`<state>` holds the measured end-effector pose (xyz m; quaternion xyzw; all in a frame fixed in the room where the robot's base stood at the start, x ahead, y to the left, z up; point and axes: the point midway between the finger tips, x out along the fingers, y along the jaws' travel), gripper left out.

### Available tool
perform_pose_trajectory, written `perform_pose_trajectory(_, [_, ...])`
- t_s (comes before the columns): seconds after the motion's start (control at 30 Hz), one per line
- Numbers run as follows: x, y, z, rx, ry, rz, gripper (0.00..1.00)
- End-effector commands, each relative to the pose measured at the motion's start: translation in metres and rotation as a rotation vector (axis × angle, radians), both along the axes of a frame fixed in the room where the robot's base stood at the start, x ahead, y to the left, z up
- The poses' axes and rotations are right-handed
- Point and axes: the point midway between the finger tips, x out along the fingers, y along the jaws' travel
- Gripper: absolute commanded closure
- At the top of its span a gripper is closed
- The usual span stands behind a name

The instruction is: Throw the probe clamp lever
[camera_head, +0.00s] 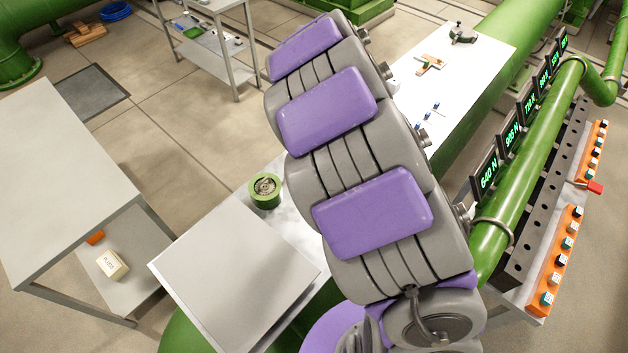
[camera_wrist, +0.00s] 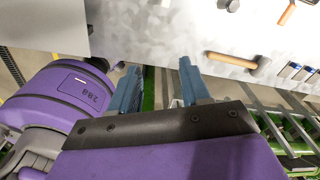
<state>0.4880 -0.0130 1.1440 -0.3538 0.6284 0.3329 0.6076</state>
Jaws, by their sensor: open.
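I cannot pick out the probe clamp lever with certainty in either view. In the head view, a small dark clamp-like device (camera_head: 462,34) stands at the far end of the white bench. A red block or handle (camera_head: 595,187) sticks out beside the orange strips at the right. My gripper (camera_wrist: 161,88) shows in the wrist view, its two blue fingers apart with nothing between them. It is near the edge of a grey-white worktop (camera_wrist: 140,30). In the head view my arm fills the middle and hides part of the bench; the gripper cannot be made out there.
A wooden-handled tool (camera_wrist: 233,61) lies on the worktop. In the head view, a green round fitting (camera_head: 265,191) sits by a grey panel (camera_head: 235,270). Green pipe (camera_head: 520,190) and lit force displays (camera_head: 488,176) line the right. A grey table (camera_head: 60,180) stands left; floor between is clear.

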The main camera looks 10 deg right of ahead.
Motion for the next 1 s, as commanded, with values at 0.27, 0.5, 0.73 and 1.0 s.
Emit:
perform_pose_trajectory(0.27, [0.047,0.023,-0.035,0.031,-0.016,-0.332,0.53])
perform_pose_trajectory(0.5, [0.052,0.028,-0.051,0.039,-0.016,-0.383,0.53])
perform_pose_trajectory(0.73, [0.05,0.027,-0.092,0.036,-0.011,-0.382,0.53])
perform_pose_trajectory(1.0, [0.051,0.027,-0.145,0.037,-0.014,-0.379,0.53])
